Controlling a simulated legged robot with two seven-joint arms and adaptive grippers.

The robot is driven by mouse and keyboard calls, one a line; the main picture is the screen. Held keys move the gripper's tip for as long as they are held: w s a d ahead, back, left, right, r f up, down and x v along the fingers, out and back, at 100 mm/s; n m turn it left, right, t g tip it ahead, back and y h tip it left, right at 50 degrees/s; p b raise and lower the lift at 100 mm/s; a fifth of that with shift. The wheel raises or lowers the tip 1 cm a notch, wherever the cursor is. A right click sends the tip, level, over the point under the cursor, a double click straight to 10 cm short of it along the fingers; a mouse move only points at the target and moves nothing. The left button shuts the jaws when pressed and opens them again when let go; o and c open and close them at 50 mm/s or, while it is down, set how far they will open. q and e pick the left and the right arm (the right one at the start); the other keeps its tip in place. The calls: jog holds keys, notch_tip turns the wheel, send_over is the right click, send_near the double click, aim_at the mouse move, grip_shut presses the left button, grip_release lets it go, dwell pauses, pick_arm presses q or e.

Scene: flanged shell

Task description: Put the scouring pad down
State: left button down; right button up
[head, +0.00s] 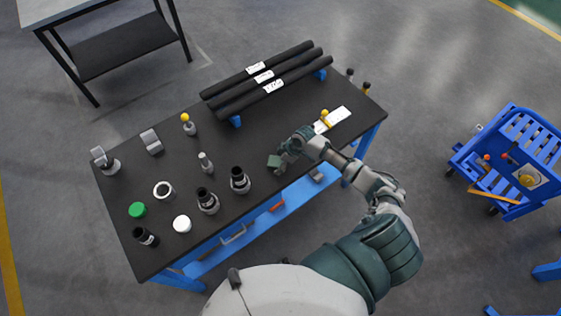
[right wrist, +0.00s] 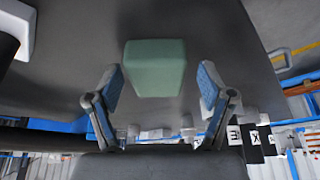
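The scouring pad is a small green block (head: 274,162) at the front edge area of the dark table (head: 130,185). My right gripper (head: 282,156) is right beside it in the head view. In the right wrist view the pad (right wrist: 154,68) lies just beyond and between the two blue-lined fingers (right wrist: 160,88). The fingers are spread, with a clear gap to the pad on the right and a narrow one on the left. The pad appears to rest against the dark tabletop, though its contact side is hidden. My left gripper is not in view.
Black-topped bottles (head: 240,181), a green lid (head: 137,210), a white lid (head: 181,224) and a white ring (head: 163,190) stand left of the pad. Long black tubes (head: 232,83) lie on blue supports behind. A blue cart (head: 515,160) stands right. Tabletop between pad and tubes is clear.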

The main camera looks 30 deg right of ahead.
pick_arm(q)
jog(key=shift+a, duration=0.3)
pick_arm(e)
jog(key=shift+d+r, duration=0.1)
jog(key=shift+d+r, duration=0.25)
jog(key=shift+r, duration=0.05)
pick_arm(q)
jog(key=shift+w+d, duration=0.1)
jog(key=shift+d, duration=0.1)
pick_arm(e)
jog(key=v, duration=1.1)
jog(key=shift+s+d, duration=0.1)
jog(key=shift+s, duration=0.05)
